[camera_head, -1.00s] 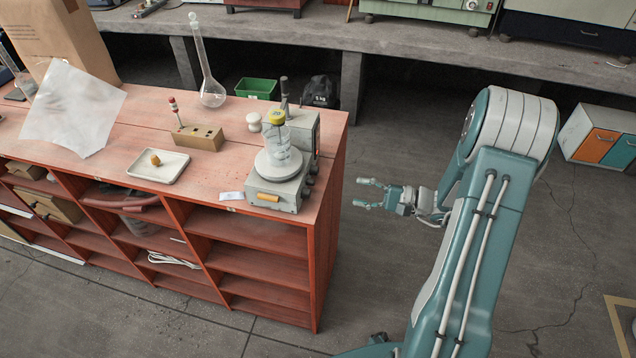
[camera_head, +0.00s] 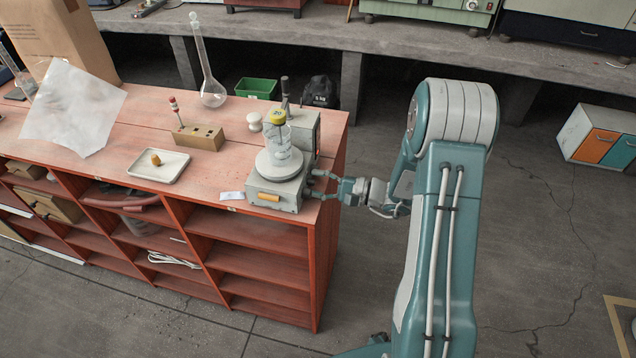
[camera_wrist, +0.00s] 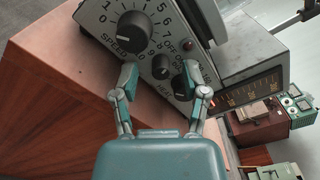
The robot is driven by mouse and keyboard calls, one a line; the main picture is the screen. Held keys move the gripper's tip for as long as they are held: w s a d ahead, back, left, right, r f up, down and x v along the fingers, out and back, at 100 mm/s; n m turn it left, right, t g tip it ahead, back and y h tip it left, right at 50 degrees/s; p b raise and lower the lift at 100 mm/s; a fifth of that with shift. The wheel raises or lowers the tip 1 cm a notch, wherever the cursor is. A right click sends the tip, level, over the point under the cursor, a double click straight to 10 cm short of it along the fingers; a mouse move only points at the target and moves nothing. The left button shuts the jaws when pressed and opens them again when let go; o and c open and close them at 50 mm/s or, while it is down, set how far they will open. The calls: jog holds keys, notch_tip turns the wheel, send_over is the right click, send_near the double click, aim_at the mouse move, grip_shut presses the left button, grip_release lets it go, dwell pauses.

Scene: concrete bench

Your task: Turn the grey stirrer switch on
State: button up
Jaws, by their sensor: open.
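The grey stirrer (camera_head: 283,188) stands at the right end of the red wooden bench, with a glass vessel with a yellow top (camera_head: 278,130) on its round plate. In the wrist view its panel has a big black SPEED dial (camera_wrist: 130,31) and two smaller dark knobs. The knob nearer the dial (camera_wrist: 161,66) lies below the OFF lettering; the other knob (camera_wrist: 182,87) is to its lower right. I cannot tell which way either is turned. My gripper (camera_head: 318,184) is open at the stirrer's right side. In the wrist view its fingertips (camera_wrist: 160,73) straddle the knob nearer the dial; contact is unclear.
A white tray (camera_head: 158,177) with a small tan piece, a wooden block (camera_head: 199,138) and a round flask (camera_head: 212,94) stand left of the stirrer. A small orange light (camera_wrist: 211,103) shows near the right finger. Floor right of the bench is open.

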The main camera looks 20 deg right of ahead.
grip_shut()
jog(key=m, duration=0.3)
jog(key=shift+m, duration=2.6)
grip_release()
